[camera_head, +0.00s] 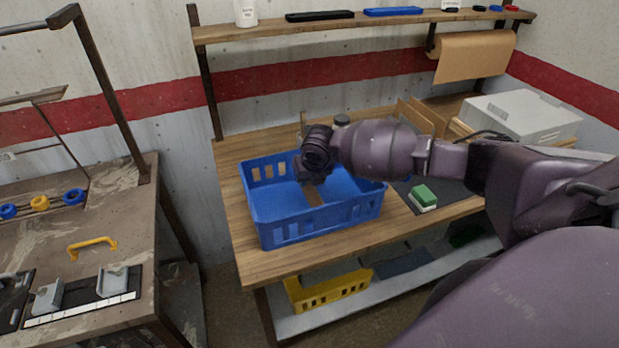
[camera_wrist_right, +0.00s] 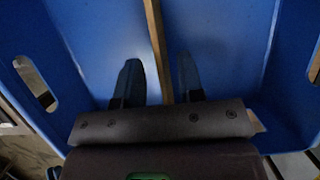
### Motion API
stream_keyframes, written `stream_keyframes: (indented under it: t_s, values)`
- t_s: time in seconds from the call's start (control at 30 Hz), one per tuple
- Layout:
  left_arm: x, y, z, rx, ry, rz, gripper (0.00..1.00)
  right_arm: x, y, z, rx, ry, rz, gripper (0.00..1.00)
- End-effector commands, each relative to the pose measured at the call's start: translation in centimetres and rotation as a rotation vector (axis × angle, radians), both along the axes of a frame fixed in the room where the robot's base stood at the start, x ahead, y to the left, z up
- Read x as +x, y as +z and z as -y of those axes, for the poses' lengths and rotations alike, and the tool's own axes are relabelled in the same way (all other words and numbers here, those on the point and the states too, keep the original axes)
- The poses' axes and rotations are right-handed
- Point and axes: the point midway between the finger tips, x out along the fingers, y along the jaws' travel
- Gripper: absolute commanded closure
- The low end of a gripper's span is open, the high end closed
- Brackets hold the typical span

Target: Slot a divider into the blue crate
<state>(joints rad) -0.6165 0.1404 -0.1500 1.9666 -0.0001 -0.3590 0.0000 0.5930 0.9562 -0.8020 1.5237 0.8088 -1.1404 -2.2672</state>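The blue crate (camera_head: 262,212) stands on the wooden workbench, and its walls also fill the right wrist view (camera_wrist_right: 225,35). A thin wooden divider (camera_head: 313,196) is inside it, partly hidden by my right gripper. In the wrist view the divider (camera_wrist_right: 156,40) shows edge-on, running between the fingers. My right gripper (camera_head: 312,182) points down into the crate. Its two dark fingers (camera_wrist_right: 160,82) stand apart with a gap beside the divider, so it is open around it. I cannot tell whether the divider's ends sit in slots. My left gripper is out of view.
More wooden panels (camera_head: 425,115) stand at the bench's back right, near a grey-white box (camera_head: 520,114). A green-and-white block (camera_head: 423,197) lies on a dark mat right of the crate. A yellow crate (camera_head: 328,290) is on the lower shelf. A shelf (camera_head: 360,22) runs above.

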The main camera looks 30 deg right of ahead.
Motion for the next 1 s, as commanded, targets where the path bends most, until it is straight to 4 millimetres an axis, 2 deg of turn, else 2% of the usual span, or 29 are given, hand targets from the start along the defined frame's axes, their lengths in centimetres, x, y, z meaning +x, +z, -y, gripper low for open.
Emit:
stream_keyframes:
  t_s: [0.1,0.3,0.5,0.7,1.0]
  values:
    - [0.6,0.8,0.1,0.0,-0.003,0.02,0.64,-0.7,2.2,-0.1,-0.002,0.002,0.006,0.65]
    - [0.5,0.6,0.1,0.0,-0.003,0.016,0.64,-2.1,5.7,-0.4,-0.002,0.002,0.006,0.65]
    - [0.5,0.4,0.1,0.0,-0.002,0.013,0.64,-3.2,8.3,-0.7,-0.001,0.001,0.003,0.65]
    - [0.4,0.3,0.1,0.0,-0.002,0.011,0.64,-3.7,9.5,-0.8,-0.001,0.001,0.003,0.65]
    - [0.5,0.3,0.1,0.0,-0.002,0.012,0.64,-3.8,9.6,-0.9,0.0,0.0,0.002,0.65]
